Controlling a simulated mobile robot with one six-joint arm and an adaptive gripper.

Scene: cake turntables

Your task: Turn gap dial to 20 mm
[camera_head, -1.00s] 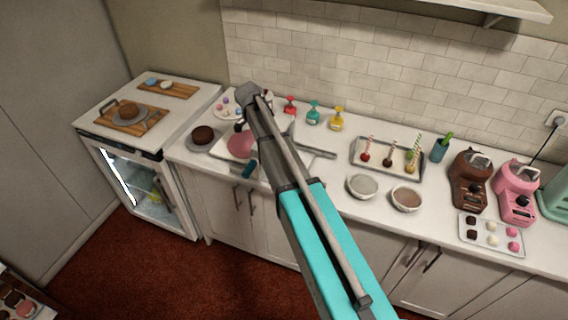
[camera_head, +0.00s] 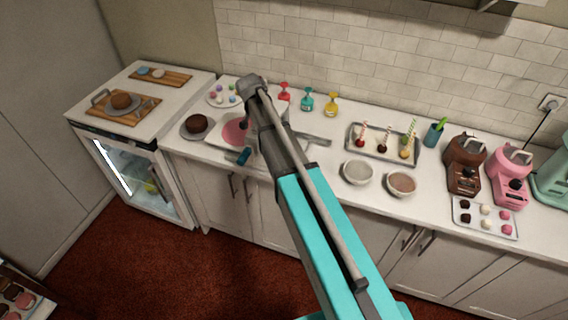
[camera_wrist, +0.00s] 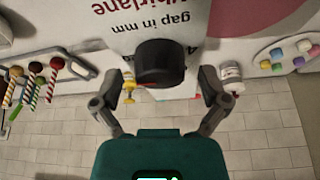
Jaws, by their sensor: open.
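In the wrist view a black round dial (camera_wrist: 160,62) stands out from a white panel (camera_wrist: 135,22) printed "Whirlane" and "gap in mm", upside down in this view. The dial hides most of the scale numbers; I cannot read its setting. My gripper (camera_wrist: 158,85) is open, one finger on each side of the dial in the picture. I cannot tell whether the fingers touch it; gaps show on both sides. In the head view my arm covers the gripper and dial; a pink disc (camera_head: 235,132) on a white machine shows beside the arm.
A chocolate cake (camera_head: 197,124) stands left of the machine. Bottles, including a yellow one (camera_head: 331,104), stand behind. A tray of cake pops (camera_head: 350,146), bowls (camera_head: 358,172) and a brown mixer (camera_head: 465,165) are to the right. The tiled wall closes the back.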

